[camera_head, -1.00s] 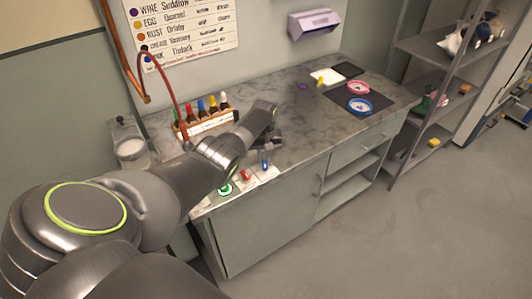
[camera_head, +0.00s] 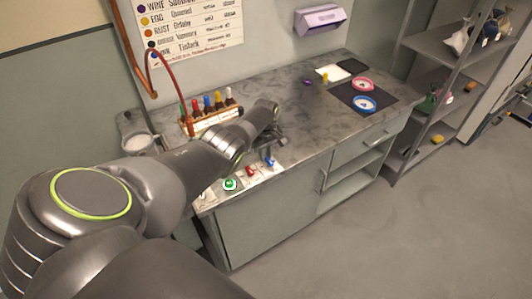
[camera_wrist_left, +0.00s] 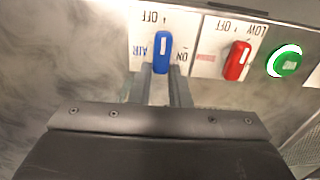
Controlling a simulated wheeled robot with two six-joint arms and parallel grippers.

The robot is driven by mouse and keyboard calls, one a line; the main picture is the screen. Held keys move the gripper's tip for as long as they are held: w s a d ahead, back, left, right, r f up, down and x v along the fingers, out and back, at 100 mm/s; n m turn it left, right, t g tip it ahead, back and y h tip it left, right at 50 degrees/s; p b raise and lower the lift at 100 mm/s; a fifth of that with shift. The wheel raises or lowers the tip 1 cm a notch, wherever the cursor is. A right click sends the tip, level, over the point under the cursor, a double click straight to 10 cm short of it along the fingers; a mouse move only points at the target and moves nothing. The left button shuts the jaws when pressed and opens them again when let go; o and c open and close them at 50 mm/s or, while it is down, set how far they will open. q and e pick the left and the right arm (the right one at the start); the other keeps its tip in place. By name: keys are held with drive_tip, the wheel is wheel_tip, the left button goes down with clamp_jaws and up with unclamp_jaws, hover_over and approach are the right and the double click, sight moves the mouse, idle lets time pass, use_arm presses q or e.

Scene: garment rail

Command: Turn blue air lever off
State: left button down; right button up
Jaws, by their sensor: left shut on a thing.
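The blue air lever (camera_wrist_left: 162,52) stands on a white plate (camera_wrist_left: 140,20) lettered OFF, AIR and ON, which appears upside down in the left wrist view. My left gripper (camera_wrist_left: 163,78) is shut on the lever's near end, one finger on each side. The lever's long side runs up and down in that view, its far end toward the OFF side. In the head view the blue lever (camera_head: 269,161) shows small at the bench front, just below my left gripper (camera_head: 276,143), whose fingertips are hard to make out. My right gripper is not in view.
A red lever (camera_wrist_left: 237,60) and a green round knob (camera_wrist_left: 286,61) sit beside the blue lever. A rack of coloured bottles (camera_head: 212,117) stands behind my left arm. Blue and pink rings (camera_head: 364,104) lie on a dark mat. The bench middle (camera_head: 310,120) is clear.

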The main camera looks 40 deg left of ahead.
use_arm(q)
drive_tip(key=shift+w+a+r, duration=0.1)
drive_tip(key=c, duration=1.4)
unclamp_jaws()
drive_tip(key=shift+o, duration=0.2)
drive_tip(key=shift+r, duration=0.3)
wheel_tip(320, 180, up, 5)
drive_tip(key=shift+f+p, duration=0.1)
drive_tip(key=shift+p, duration=1.1)
wheel_tip(320, 180, up, 12)
drive_tip(key=b, duration=0.1)
